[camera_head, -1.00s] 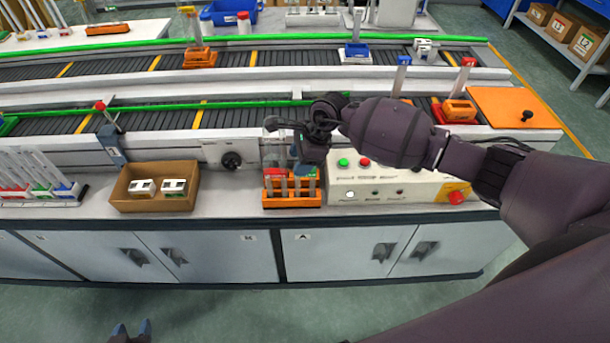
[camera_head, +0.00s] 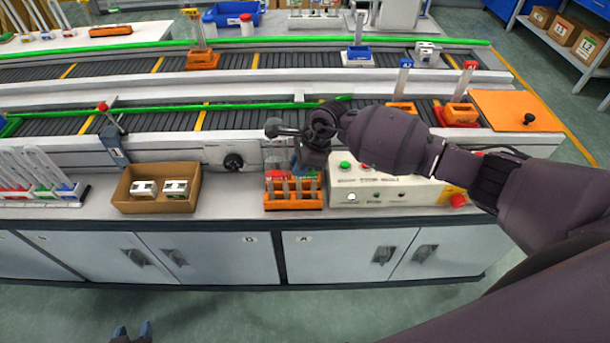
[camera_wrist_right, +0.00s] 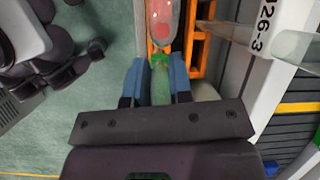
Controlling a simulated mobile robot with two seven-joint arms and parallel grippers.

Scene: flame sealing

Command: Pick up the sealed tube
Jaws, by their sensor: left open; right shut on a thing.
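An orange rack (camera_head: 293,205) stands on the bench in the head view, left of the cream control box. Clear tubes stand in it, one with a red part (camera_head: 277,176). My right gripper (camera_head: 296,162) is over the rack, partly hidden by its own wrist. In the right wrist view, the blue fingers of this gripper (camera_wrist_right: 160,72) are shut on a clear tube. The lower end of the held tube is hard to make out. My left gripper (camera_head: 132,331) is open and empty, low at the left over the floor.
The cream control box (camera_head: 385,188) stands close right of the rack. A cardboard box (camera_head: 155,203) with white blocks and a rack of tubes (camera_head: 45,190) stand left. The conveyor (camera_head: 150,120) with its green rail runs behind.

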